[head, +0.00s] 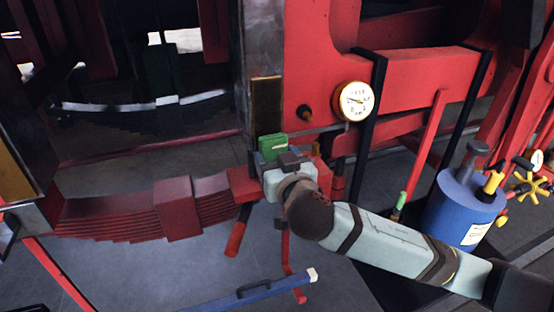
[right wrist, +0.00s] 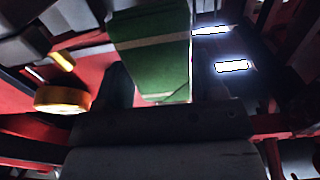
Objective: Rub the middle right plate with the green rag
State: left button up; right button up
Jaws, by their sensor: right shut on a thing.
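The green rag (head: 273,146) shows as a green block with a pale stripe, held at the tip of my right gripper (head: 272,158). In the right wrist view the rag (right wrist: 152,50) stands up between the dark fingers, which are shut on it. A dark brass-coloured plate (head: 267,104) is fixed upright on the grey column just above the rag. The rag looks close below the plate; I cannot tell whether they touch. Another brass plate (head: 14,172) shows at the far left edge. My left gripper is not in view.
A white-faced gauge (head: 354,100) sits on the red frame, right of the plate. A red leaf spring (head: 140,207) lies low at left. A blue canister (head: 463,210) stands at right. A blue bar (head: 245,292) crosses the front. Grey floor shows between.

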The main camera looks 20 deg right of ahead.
aim_at(276, 141)
jog(key=shift+w, duration=0.8)
jog(key=shift+s+r+p, duration=0.15)
jog(key=shift+r+p, duration=1.15)
jog(key=shift+r, duration=0.7)
jog(key=shift+r+p, duration=0.8)
jog(key=shift+r, duration=4.9)
jog(key=shift+w+r, duration=0.1)
jog(key=shift+w, duration=0.1)
jog(key=shift+s, duration=0.1)
